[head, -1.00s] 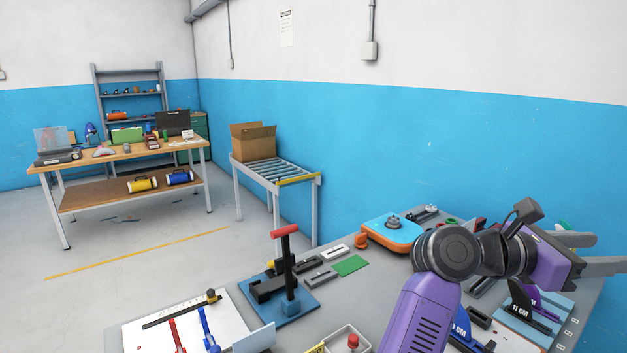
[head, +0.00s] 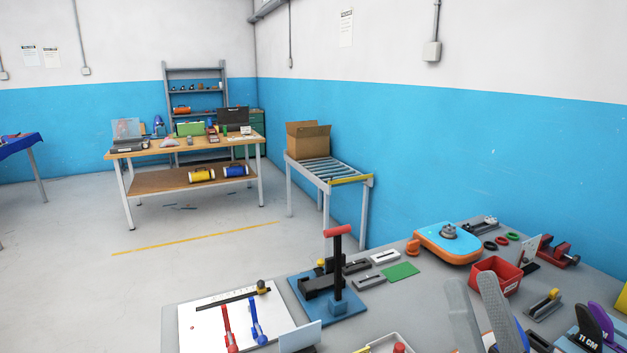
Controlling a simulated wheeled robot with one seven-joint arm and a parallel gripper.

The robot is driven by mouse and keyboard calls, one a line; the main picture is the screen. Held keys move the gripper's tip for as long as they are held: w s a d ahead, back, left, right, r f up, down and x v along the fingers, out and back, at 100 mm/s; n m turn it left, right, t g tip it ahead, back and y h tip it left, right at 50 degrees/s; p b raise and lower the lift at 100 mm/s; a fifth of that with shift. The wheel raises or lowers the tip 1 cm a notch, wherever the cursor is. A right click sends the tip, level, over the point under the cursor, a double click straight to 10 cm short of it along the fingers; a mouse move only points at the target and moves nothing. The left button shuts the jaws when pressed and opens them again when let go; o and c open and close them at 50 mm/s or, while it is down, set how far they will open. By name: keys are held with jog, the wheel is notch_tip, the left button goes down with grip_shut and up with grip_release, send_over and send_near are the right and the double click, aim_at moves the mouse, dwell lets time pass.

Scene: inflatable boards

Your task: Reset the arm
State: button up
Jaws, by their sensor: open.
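My gripper (head: 471,282) shows at the bottom right of the head view, with its two grey fingers pointing up and a gap between them. It is open, and nothing shows between the fingers. The fingers appear in front of the grey workbench (head: 450,292), just left of and partly over a red bin (head: 496,276). I cannot tell their height above the bench. The rest of my arm is mostly below the frame.
A blue fixture with a red-handled lever (head: 338,270), a white board with red and blue tools (head: 245,312), and an orange-and-blue device (head: 447,242) stand on the bench. A roller conveyor (head: 328,170) with a cardboard box (head: 308,140) stands behind. Floor at left is open.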

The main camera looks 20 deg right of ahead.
jog(key=s+a+f+n+g+y, duration=0.3)
jog(key=s+a+f, duration=0.1)
jog(key=f, duration=0.4)
jog(key=s+a+f+n+g+y, duration=0.2)
jog(key=s+a+f+n+g, duration=0.15)
jog(key=f, duration=0.55)
jog(key=s+a+f+g, duration=0.2)
jog(key=s+f, duration=0.2)
jog(key=s, duration=0.2)
jog(key=s+a+f+m+g, duration=0.1)
jog(key=s+f+g, duration=0.2)
jog(key=s, duration=0.4)
jog(key=shift+a+f, duration=0.35)
jog(key=shift+f, duration=0.4)
